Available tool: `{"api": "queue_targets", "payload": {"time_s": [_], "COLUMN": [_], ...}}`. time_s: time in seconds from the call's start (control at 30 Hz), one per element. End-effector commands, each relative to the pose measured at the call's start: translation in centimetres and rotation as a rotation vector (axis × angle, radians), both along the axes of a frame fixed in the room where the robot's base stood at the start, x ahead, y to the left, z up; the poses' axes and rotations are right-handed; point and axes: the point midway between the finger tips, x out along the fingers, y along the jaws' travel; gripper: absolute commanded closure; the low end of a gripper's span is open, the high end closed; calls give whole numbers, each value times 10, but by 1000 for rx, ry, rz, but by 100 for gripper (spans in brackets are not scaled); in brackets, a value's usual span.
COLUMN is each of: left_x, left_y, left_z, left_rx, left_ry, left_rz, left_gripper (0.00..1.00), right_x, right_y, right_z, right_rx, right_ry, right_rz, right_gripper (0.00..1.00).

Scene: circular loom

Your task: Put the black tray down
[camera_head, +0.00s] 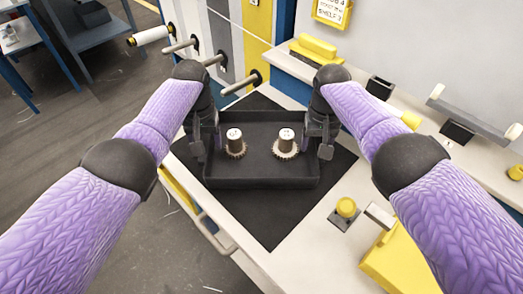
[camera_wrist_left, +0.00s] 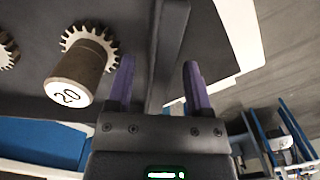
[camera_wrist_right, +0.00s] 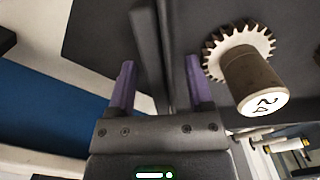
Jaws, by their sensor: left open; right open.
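The black tray (camera_head: 262,183) rests on a dark mat (camera_head: 268,230) on the light worktop. Two brown spools with toothed bases stand upright in it, one on the left (camera_head: 235,143) and one on the right (camera_head: 286,142). My left gripper (camera_head: 205,150) is at the tray's left side, with its open fingers either side of the tray wall (camera_wrist_left: 165,60). My right gripper (camera_head: 318,150) is at the right side, open, with the tray wall (camera_wrist_right: 165,50) between its fingers. Whether the fingers touch the walls cannot be told.
A yellow knob (camera_head: 346,207) on a dark base and a yellow box (camera_head: 395,262) lie to the right of the mat. Pegs (camera_head: 240,84) stick out from the panel behind the tray. The worktop's left edge, with a rail (camera_head: 212,232), is close to the mat.

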Motion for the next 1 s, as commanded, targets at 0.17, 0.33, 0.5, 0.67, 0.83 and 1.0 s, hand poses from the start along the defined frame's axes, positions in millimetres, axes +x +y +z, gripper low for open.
{"api": "queue_targets", "payload": {"time_s": [0.17,0.33,0.5,0.67,0.83,1.0], "left_x": [3,4,4,4,4,4], "left_y": [0,1,1,0,1,1], "left_z": [46,90,111,113,112,112], "left_rx": [0,1,2,1,2,2], "left_ry": [-7,-5,-1,0,0,0], "left_rz": [0,0,1,0,0,0], "left_gripper": [34,34,34,34,34,34], "right_x": [0,0,0,2,4,5], "right_y": [0,1,1,1,1,1], "right_z": [0,0,1,30,79,111], "right_rx": [1,1,2,3,3,2], "right_ry": [0,0,-1,-6,-5,-2], "right_rz": [1,1,1,3,1,1], "right_gripper": [34,34,34,34,34,34]}}
